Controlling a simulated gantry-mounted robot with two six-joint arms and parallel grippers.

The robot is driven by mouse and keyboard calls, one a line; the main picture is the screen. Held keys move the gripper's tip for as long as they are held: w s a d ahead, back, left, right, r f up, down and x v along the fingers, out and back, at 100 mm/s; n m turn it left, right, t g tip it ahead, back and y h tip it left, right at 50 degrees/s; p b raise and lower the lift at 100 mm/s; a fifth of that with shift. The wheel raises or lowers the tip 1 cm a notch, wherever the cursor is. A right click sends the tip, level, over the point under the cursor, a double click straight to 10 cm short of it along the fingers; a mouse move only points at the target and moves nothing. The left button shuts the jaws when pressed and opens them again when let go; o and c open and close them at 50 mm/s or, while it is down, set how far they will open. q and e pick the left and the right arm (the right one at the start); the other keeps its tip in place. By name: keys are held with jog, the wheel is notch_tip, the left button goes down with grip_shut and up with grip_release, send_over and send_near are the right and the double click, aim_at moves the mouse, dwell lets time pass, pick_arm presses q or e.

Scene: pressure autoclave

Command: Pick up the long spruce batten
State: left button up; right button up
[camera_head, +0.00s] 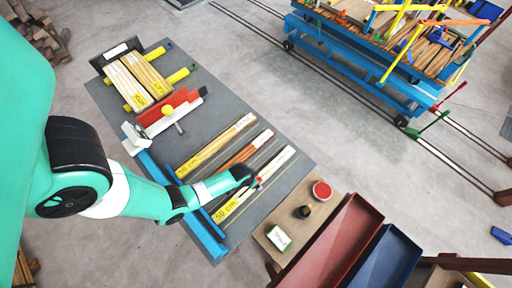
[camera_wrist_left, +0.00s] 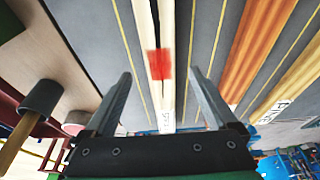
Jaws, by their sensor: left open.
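A long pale batten, which looks like the spruce one, lies on the grey mat in the head view (camera_head: 274,166), with a yellow "50 cm" label at its near end. It also shows in the wrist view (camera_wrist_left: 167,25) with a red mark on it. My left gripper (camera_head: 252,180) is over its middle. In the wrist view the left gripper (camera_wrist_left: 160,80) is open, with one finger on each side of the batten and nothing held. I cannot tell the exact height of the fingertips above the mat. My right gripper is not in view.
A reddish batten (camera_head: 239,156) and a yellow-labelled batten (camera_head: 215,146) lie alongside. A blue rail (camera_head: 207,235) runs along their near ends. A board (camera_head: 267,243) with a red-topped tin (camera_head: 321,191) and a dark cup (camera_head: 303,212) is close by, beside a red trough (camera_head: 328,245).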

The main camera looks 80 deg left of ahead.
pick_arm(q)
jog(key=b+x, duration=0.3)
jog(key=x, duration=0.1)
jog(key=shift+s, duration=0.1)
jog(key=shift+w+f+b, duration=0.2)
jog(key=shift+f+b, duration=0.2)
jog(key=shift+f, duration=0.15)
jog(key=shift+r, duration=0.1)
grip_shut()
